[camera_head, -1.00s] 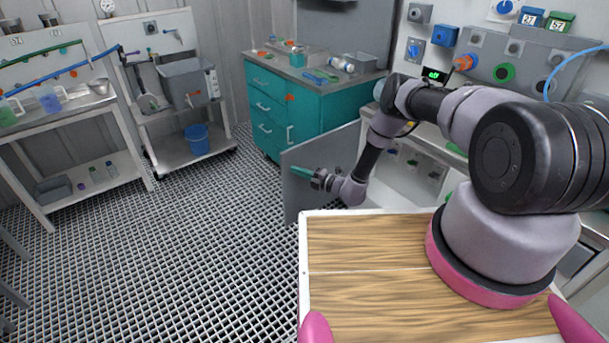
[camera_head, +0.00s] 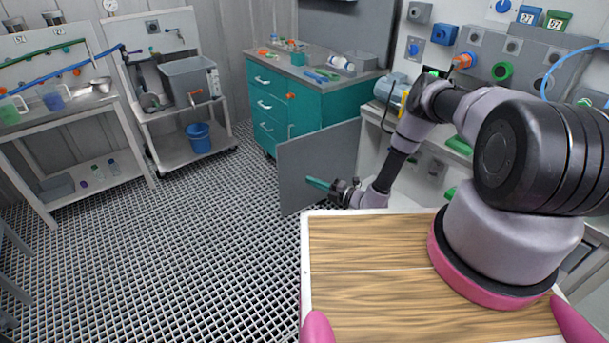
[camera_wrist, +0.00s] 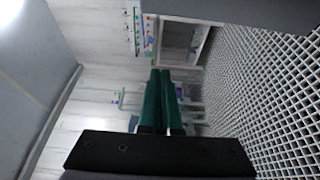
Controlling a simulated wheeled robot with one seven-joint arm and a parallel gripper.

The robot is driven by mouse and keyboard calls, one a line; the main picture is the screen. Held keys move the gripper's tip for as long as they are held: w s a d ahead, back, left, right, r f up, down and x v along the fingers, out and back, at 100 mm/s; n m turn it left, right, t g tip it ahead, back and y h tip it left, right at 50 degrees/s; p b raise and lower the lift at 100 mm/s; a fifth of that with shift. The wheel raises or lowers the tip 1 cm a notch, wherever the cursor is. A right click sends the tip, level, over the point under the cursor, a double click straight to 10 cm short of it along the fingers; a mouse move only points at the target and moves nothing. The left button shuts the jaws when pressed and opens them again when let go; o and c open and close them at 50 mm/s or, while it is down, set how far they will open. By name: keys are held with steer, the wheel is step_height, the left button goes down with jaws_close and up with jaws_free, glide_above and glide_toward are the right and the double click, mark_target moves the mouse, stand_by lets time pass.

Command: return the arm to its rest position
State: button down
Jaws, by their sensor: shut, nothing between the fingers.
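My gripper (camera_head: 318,184) is at the end of my arm, beyond the far edge of the wooden-topped surface, in front of a grey panel. Its green fingers point to the left in the head view. In the wrist view the two green fingers of my gripper (camera_wrist: 160,72) lie together, with nothing between them. The arm is bent, its elbow high at the right and its forearm sloping down to the gripper.
The grey panel (camera_head: 300,165) stands right behind the gripper, beside a teal drawer cabinet (camera_head: 335,103). A bench with blue and green boxes is at the right. A cart with a blue bucket (camera_head: 198,138) stands at the back left. The grated floor (camera_head: 190,250) is open.

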steer(key=s+d+r+n+g+h, duration=0.15)
steer(key=r+n+g, duration=0.45)
steer(key=r+n, duration=0.85)
steer(key=s+d+r+n+g, duration=0.2)
steer(key=r+n+g, duration=0.4)
steer(key=r, duration=1.5)
steer(key=s+d+r+n+t+h, duration=0.3)
steer(key=s+d+r+n, duration=0.2)
steer(key=s+r, duration=0.3)
steer(key=s+d+r+n+t+h, duration=0.3)
steer(key=s+d+r+n, duration=0.3)
steer(key=r, duration=0.4)
steer(key=s+d+r+n+t+h, duration=0.3)
steer(key=s+d+r+n+h, duration=0.2)
steer(key=s+r+n, duration=0.2)
steer(key=s+r, duration=0.2)
steer(key=s, duration=0.1)
steer(key=shift+s+d, duration=0.3)
steer(key=shift+s, duration=0.05)
steer(key=shift+h, duration=0.25)
